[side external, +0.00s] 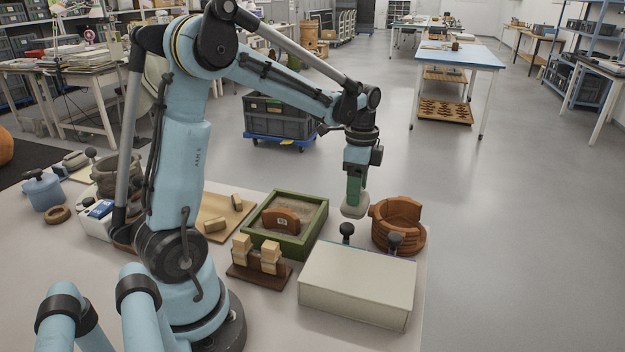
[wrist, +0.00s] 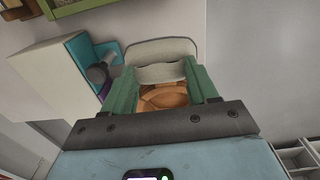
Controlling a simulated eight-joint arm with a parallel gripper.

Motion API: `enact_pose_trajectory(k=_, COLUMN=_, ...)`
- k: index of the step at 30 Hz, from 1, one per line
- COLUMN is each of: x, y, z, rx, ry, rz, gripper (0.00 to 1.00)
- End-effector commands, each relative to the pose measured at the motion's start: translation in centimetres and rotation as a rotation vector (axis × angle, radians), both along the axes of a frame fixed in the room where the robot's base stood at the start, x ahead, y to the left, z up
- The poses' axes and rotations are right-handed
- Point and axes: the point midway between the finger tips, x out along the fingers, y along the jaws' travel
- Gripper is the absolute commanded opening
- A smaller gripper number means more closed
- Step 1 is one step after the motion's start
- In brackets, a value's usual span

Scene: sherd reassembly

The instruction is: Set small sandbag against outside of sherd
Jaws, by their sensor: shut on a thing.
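My gripper (side external: 355,196) is shut on a small pale sandbag (side external: 354,211) and holds it in the air, to the left of and above the terracotta pot (side external: 398,238). The pot is partly built, with a curved sherd (side external: 402,211) standing at its rim. In the wrist view, the sandbag (wrist: 162,50) spans the space between the green fingers of my gripper (wrist: 160,70). Part of the terracotta pot (wrist: 165,98) shows below the bag between the fingers; the rest is hidden. The bag looks apart from the pot in the side view.
A green sand tray (side external: 318,222) holds another sherd (side external: 281,220). Wooden blocks (side external: 269,258) sit on a dark base. The table's right edge is close to the pot.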

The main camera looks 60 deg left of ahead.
Motion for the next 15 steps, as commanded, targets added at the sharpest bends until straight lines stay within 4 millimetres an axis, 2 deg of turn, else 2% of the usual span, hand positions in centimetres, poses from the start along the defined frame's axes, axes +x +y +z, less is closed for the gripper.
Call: enact_pose_trajectory(k=15, x=0.0, y=0.0, z=-4.4, rx=0.000, ry=0.000, rz=0.000, gripper=0.24)
